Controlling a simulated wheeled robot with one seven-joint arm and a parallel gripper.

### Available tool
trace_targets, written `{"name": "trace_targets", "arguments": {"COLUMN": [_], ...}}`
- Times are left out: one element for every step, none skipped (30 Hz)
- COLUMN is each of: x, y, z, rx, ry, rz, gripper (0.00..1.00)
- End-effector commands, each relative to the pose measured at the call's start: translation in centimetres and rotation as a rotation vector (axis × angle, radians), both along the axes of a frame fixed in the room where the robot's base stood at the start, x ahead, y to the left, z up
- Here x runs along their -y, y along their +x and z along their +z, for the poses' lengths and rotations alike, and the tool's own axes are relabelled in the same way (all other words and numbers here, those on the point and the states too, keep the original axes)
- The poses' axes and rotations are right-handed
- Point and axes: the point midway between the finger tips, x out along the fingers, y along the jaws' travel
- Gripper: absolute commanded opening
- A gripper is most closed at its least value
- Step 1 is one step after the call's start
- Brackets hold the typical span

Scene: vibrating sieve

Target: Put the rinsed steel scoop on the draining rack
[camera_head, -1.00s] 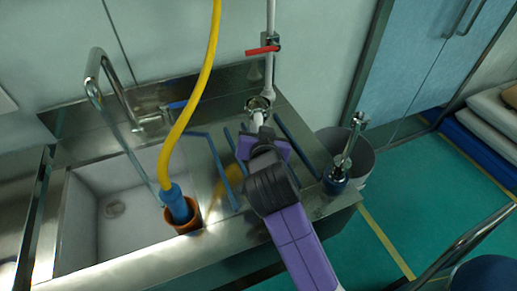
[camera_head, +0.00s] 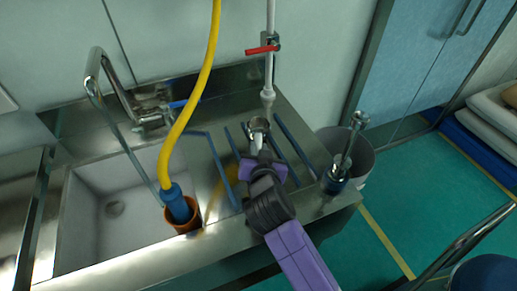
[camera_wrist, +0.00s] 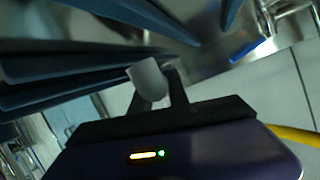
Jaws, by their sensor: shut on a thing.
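The steel scoop (camera_head: 258,124) has a shiny round bowl and a pale handle. My gripper (camera_head: 261,157) is shut on its handle, with the bowl pointing away toward the wall. In the wrist view the pale handle end (camera_wrist: 148,80) shows between my dark fingers, and the bowl is hidden. The draining rack (camera_head: 222,168) is a set of blue bars on the steel counter right of the sink. The scoop is over the rack, between bars on either side. I cannot tell whether it touches them. Blue bars also fill the upper left of the wrist view (camera_wrist: 60,62).
A sink (camera_head: 110,215) with a tall faucet (camera_head: 105,75) is at left. A yellow hose (camera_head: 190,110) ends in a blue nozzle in an orange cup (camera_head: 184,226). A white pipe with a red valve handle (camera_head: 262,50) stands behind the rack. A grey bin (camera_head: 362,160) is at right.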

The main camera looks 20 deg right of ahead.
Motion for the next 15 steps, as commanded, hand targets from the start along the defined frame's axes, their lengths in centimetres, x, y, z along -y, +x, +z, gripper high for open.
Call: {"name": "trace_targets", "arguments": {"x": [0.00, -0.01, -0.03, -0.02, -0.02, -0.02, -0.02, -0.02, -0.02, -0.02, -0.02, -0.01, -0.02, -0.02, -0.02], "y": [0.01, 0.01, 0.01, 0.00, 0.01, 0.01, 0.01, 0.01, 0.01, 0.01, 0.01, 0.01, 0.01, 0.00, 0.01], "z": [-0.28, -0.36, -0.25, -0.23, -0.22, -0.22, -0.22, -0.22, -0.22, -0.21, -0.21, -0.21, -0.21, -0.19, -0.13], "rx": [0.001, 0.001, 0.000, 0.000, 0.000, 0.000, 0.000, 0.000, 0.000, 0.000, 0.000, 0.000, 0.000, 0.000, 0.000], "ry": [0.000, 0.000, 0.000, 0.000, 0.000, 0.000, 0.000, 0.000, 0.000, 0.000, 0.000, 0.000, 0.000, 0.000, 0.000], "rz": [0.000, 0.000, 0.000, 0.000, 0.000, 0.000, 0.000, 0.000, 0.000, 0.000, 0.000, 0.000, 0.000, 0.000, 0.000], "gripper": [0.00, 0.00, 0.27, 0.33, 0.39, 0.43, 0.43, 0.43, 0.43, 0.43, 0.43, 0.43, 0.43, 0.43, 0.43]}}
